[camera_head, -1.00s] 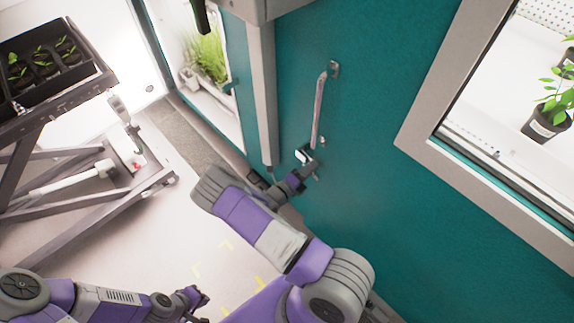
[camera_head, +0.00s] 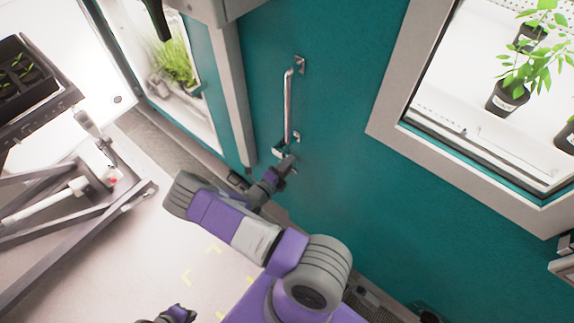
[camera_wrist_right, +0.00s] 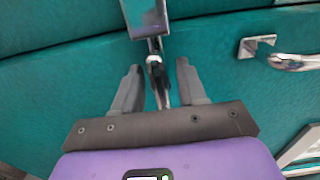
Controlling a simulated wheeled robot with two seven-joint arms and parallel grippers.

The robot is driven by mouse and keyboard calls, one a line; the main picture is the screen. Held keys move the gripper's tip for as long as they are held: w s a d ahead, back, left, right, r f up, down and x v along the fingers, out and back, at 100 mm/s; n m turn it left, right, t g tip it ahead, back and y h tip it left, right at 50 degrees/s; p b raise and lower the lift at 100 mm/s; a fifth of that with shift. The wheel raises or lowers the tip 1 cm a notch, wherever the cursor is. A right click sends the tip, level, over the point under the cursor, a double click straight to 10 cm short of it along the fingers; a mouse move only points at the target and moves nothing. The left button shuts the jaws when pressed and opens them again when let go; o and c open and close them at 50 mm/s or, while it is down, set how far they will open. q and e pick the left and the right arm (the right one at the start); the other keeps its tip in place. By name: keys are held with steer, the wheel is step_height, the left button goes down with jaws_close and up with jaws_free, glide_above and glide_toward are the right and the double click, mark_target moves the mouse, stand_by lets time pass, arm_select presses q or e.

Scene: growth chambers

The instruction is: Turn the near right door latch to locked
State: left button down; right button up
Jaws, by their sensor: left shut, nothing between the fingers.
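The near right door latch is a small metal fitting on the teal door (camera_head: 330,150), just below the vertical bar handle (camera_head: 288,105). In the right wrist view the latch (camera_wrist_right: 156,68) shows as a plate with a narrow metal lever pointing toward me. My right gripper (camera_head: 287,166) is at the latch. Its two fingers (camera_wrist_right: 158,85) stand apart on either side of the lever, with a visible gap on each side. In the head view the gripper partly hides the latch. My left gripper (camera_head: 180,314) is shut and empty at the bottom edge, mostly cut off.
A window with potted plants (camera_head: 507,95) is in the door's right part. A chamber with grass (camera_head: 175,62) stands open to view at upper left. A cart (camera_head: 60,215) with a seedling tray (camera_head: 22,85) stands at left. The pale floor between is clear.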

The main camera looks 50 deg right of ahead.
steer(key=shift+o, duration=0.2)
steer(key=shift+w+a, duration=0.1)
steer(key=shift+a, duration=0.05)
steer(key=shift+a, duration=0.35)
steer(key=a, duration=0.6)
steer(key=shift+a, duration=0.3)
